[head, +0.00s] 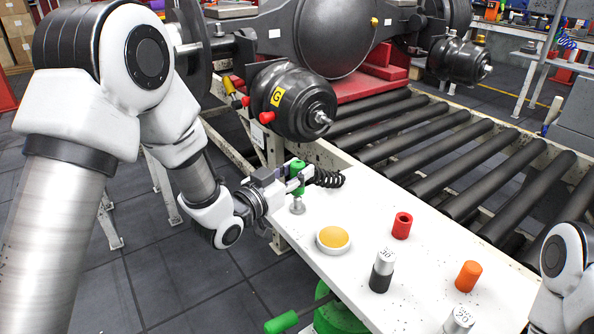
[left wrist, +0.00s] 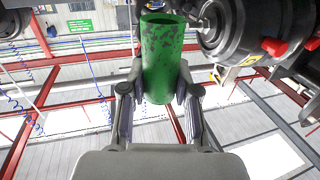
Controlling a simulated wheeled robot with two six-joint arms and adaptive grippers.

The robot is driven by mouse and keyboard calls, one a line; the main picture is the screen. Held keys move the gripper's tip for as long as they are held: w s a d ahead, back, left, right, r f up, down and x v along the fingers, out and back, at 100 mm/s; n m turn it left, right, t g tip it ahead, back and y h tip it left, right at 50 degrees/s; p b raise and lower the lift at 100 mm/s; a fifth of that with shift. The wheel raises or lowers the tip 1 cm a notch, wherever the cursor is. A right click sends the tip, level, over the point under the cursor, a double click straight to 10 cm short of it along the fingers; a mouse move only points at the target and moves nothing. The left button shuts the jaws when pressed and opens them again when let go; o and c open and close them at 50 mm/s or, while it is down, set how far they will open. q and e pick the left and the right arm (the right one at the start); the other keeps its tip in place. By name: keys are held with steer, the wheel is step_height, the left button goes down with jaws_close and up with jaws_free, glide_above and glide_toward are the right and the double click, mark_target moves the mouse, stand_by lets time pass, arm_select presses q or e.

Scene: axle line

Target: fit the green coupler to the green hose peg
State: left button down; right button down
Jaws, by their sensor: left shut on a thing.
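The green coupler (head: 298,168) is a mottled green sleeve held upright in my left gripper (head: 294,182), over the near left part of the white bench. The gripper is shut on it; in the left wrist view the coupler (left wrist: 163,62) stands between both fingers (left wrist: 161,92), its open end showing. A small silver post with a round foot (head: 297,206) is directly below the coupler; I cannot tell whether they touch. I cannot make out a green hose peg. Part of my right arm shows at the right edge, but its gripper is out of view.
A black coil (head: 329,178) is just right of the gripper. The bench (head: 345,285) holds a yellow-topped button (head: 333,238), a red sleeve (head: 402,226), an orange cylinder (head: 468,276) and a black-and-silver cylinder (head: 382,271). A black chamber (head: 293,100) with red plugs hangs above; rollers lie behind.

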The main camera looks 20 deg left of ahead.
mark_target(293, 191)
arm_select(q)
steer(key=shift+f, duration=0.15)
steer(key=shift+f+b, duration=1.8)
steer(key=shift+f, duration=0.3)
steer(key=c, duration=0.8)
jaws_free()
steer(key=shift+o, duration=0.2)
steer(key=v, duration=0.7)
steer(key=shift+s, duration=0.25)
